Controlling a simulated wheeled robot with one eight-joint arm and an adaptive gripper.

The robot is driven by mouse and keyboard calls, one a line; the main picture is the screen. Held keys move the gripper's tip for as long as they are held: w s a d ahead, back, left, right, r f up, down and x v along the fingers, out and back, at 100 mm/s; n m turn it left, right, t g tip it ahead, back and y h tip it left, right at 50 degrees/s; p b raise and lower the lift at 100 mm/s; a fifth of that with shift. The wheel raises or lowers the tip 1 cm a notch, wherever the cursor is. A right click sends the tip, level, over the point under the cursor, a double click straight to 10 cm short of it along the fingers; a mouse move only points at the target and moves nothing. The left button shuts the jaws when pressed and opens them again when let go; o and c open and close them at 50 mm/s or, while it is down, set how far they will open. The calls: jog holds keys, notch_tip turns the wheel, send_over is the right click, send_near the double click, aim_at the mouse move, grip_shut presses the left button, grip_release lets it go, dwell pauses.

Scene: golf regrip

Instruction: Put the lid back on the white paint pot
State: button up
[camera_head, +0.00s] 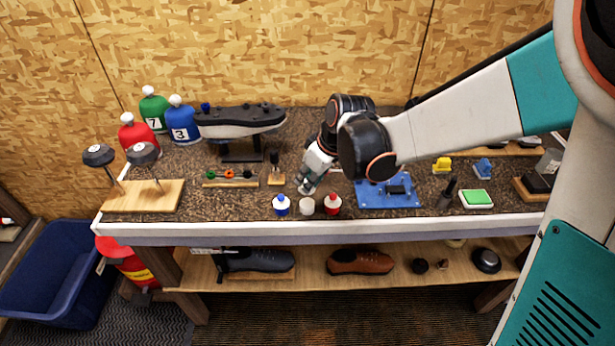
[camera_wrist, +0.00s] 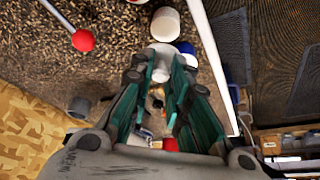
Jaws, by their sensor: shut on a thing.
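The white paint pot (camera_head: 306,206) stands near the front edge of the bench, between the blue and red pots, and looks lower than both. In the wrist view the white pot (camera_wrist: 165,25) shows just beyond the fingertips. My gripper (camera_head: 306,187) points down, slightly behind and above the white pot. In the wrist view my gripper (camera_wrist: 158,72) is shut on a small white lid (camera_wrist: 160,60). The lid appears apart from the pot, but the gap between them is hard to judge.
The blue pot (camera_head: 281,205) and red pot (camera_head: 332,204) stand close on either side of the white one. A blue plate fixture (camera_head: 388,196) lies to the right. The bench's front edge (camera_head: 330,229) is near.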

jog(key=shift+f+b, duration=1.8)
jog(key=shift+f, duration=0.85)
jog(key=shift+f+b, duration=0.1)
jog(key=shift+b, duration=0.25)
dwell(0.5)
jog(key=o, duration=1.3)
jog(key=shift+r+p, duration=2.5)
jog(key=shift+r, duration=1.05)
